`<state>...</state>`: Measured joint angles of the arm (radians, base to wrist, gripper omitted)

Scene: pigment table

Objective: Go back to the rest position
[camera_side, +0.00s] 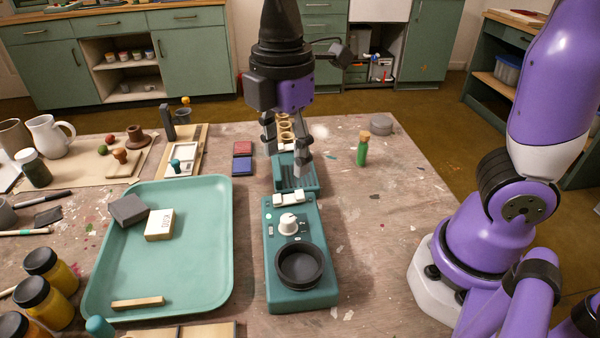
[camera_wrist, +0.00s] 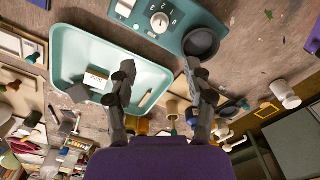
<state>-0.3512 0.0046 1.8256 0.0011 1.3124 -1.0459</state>
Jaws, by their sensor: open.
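My gripper (camera_side: 286,150) hangs fingers-down over the far end of the teal device in the side view. Its two fingers are apart and nothing shows between them. The wrist view also shows the gripper (camera_wrist: 158,70), with the tray and the device beyond the fingers. The teal device (camera_side: 312,292) has a white knob (camera_side: 288,223), a dark round cup (camera_side: 301,266) and pale buttons. A ribbed teal rack (camera_side: 311,184) stands behind it, partly hidden by a finger.
A teal tray (camera_side: 190,288) at left holds a grey block (camera_side: 128,209), a white labelled block (camera_side: 159,225) and a wooden stick (camera_side: 138,303). A green bottle (camera_side: 362,150) and a grey disc (camera_side: 381,125) stand at right. Yellow jars (camera_side: 46,271) line the left edge. The right tabletop is mostly clear.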

